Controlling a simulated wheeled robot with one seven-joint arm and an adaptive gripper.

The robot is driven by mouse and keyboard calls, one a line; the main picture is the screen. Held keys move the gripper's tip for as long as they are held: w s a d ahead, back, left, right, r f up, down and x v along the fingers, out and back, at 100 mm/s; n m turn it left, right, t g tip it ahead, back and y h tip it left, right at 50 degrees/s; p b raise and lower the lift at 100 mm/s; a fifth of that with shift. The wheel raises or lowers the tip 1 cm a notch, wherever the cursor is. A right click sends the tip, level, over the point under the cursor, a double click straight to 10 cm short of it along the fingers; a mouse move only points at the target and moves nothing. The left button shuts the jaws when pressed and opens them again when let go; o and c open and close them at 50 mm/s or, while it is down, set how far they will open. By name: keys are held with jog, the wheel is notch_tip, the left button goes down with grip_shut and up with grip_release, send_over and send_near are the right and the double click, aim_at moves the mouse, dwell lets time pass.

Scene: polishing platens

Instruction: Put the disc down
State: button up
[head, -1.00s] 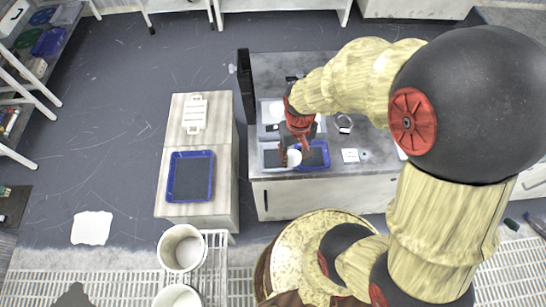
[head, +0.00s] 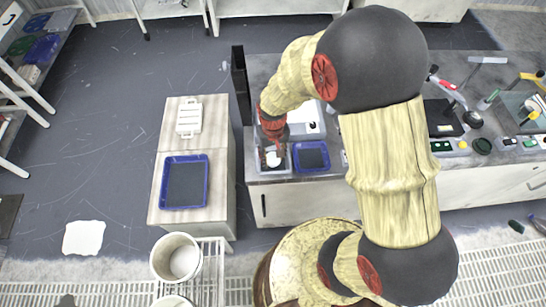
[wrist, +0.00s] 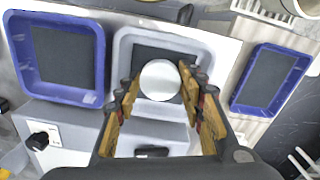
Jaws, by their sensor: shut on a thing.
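The round white disc (wrist: 160,80) is held between the fingertips of my gripper (wrist: 160,83) in the wrist view. My gripper (head: 272,148) is shut on the disc, which also shows as a small pale spot (head: 273,158) in the head view. Below the disc is a grey tray (wrist: 122,45) with a dark pad. The disc covers part of the pad; the height between them is hard to tell. A blue tray (head: 311,156) with a dark pad stands beside the grey tray on the counter, and shows at left in the wrist view (wrist: 97,62).
Another blue tray (head: 185,181) and a white rack (head: 189,118) are on the cabinet at left. A white machine with a black knob (wrist: 40,140) is near my gripper. A dark upright panel (head: 240,85) stands at the counter's left end.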

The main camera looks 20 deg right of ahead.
jog(key=o, duration=0.9)
notch_tip(320, 180, up, 12)
jog(key=p, duration=0.4)
notch_tip(320, 180, up, 12)
jog(key=t, duration=0.2)
send_over(273, 159)
jog(key=s, duration=0.3)
jog(key=s+r+t, duration=0.1)
jog(key=s+r, duration=0.2)
jog(key=r, duration=0.1)
jog(key=s+r+t, duration=0.1)
jog(key=s+r, duration=0.2)
jog(key=s, duration=0.1)
jog(key=s+r+t, duration=0.1)
jog(key=s+r, duration=0.2)
jog(key=r, duration=0.1)
jog(key=shift+s+r+n+t, duration=0.3)
jog(key=shift+r+n, duration=0.05)
jog(key=shift+n, duration=0.05)
